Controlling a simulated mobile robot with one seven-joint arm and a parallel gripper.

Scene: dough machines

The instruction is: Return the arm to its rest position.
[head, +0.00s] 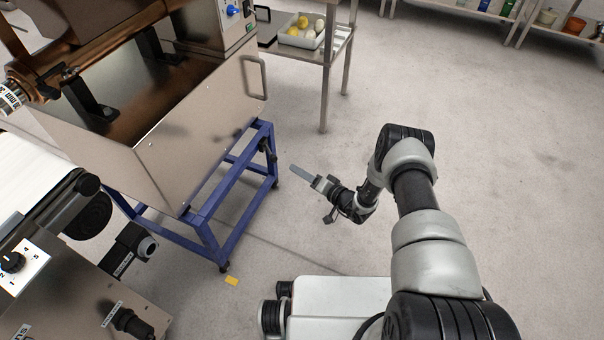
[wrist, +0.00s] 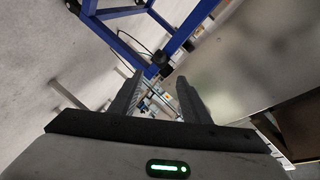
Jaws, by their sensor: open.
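My arm (head: 412,190) reaches up from my base and bends over, with its end pointing left toward the dough machine. My gripper (head: 300,172) hangs over open floor, to the right of the machine's blue stand and apart from it. In the wrist view my gripper (wrist: 160,98) shows two dark fingers spread apart with nothing between them. The gap between the fingers is too small to make out in the head view.
A steel dough machine (head: 205,125) stands on a blue frame (head: 232,190) at the left. Another machine with a dial (head: 12,262) is at the lower left. A steel table (head: 338,45) holds a tray (head: 290,40). A yellow piece (head: 231,281) lies on the floor. The right floor is clear.

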